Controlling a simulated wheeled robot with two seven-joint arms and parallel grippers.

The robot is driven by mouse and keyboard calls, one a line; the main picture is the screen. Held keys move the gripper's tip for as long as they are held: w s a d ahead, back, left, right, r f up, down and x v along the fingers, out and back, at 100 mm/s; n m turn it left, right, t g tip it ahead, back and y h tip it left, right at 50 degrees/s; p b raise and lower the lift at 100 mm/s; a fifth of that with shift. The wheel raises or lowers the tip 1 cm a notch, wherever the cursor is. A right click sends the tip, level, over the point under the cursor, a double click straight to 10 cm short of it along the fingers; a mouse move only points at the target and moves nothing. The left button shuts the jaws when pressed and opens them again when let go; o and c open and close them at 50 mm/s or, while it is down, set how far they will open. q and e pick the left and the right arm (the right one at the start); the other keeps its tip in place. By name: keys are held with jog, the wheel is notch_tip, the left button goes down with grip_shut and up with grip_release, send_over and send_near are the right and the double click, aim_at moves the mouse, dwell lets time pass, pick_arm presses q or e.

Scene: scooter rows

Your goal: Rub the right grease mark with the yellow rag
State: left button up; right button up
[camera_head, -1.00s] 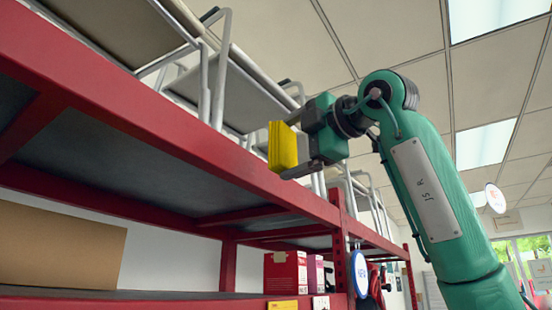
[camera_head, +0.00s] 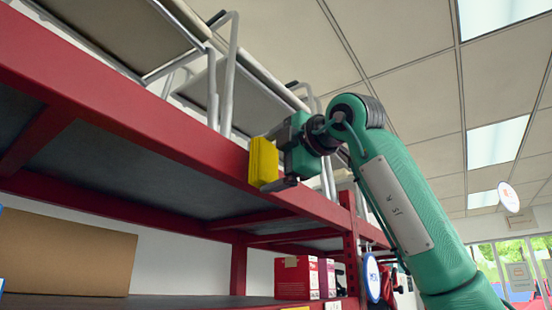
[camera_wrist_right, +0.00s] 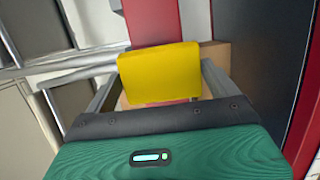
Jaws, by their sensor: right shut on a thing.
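My right gripper (camera_head: 282,160) is shut on the yellow rag (camera_head: 263,162), a block-like pad held upright in front of the red shelf beam (camera_head: 175,133) in the head view. The rag overlaps the beam in the picture; I cannot tell whether it touches. In the right wrist view the rag (camera_wrist_right: 160,75) spans the space between the fingers, with a red beam (camera_wrist_right: 152,22) behind it. No grease mark can be made out in either view. My left gripper is not in view.
Metal-framed chairs or racks (camera_head: 228,75) stand on the upper shelf. Below are a cardboard box (camera_head: 65,250) and a red-and-white box (camera_head: 295,278). A round sign (camera_head: 371,278) hangs by the shelf post. The space right of my right arm looks open.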

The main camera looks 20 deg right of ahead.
aim_at(276, 170)
jog(key=shift+w+a+p, duration=0.3)
jog(key=shift+w+a, duration=0.35)
jog(key=shift+w, duration=0.2)
dwell(0.7)
jog(key=shift+d, duration=0.1)
jog(key=shift+w+d, duration=0.65)
jog(key=shift+d, duration=0.15)
jog(key=shift+w+d, duration=0.6)
jog(key=shift+d, duration=0.2)
jog(key=shift+s+a+f+b, duration=0.1)
jog(key=shift+s+a+b, duration=0.05)
jog(key=shift+s+a, duration=0.3)
jog(key=shift+s+a+b, duration=0.15)
jog(key=shift+s+a, duration=0.05)
jog(key=shift+a, duration=0.3)
jog(key=shift+s+a, duration=0.55)
jog(key=shift+a, duration=0.25)
jog(key=shift+s+d+b, duration=0.4)
jog(key=shift+s+b, duration=0.15)
jog(key=shift+b, duration=0.2)
jog(key=shift+s+d+b, duration=0.65)
jog(key=shift+s+d, duration=0.75)
jog(key=shift+s, duration=0.3)
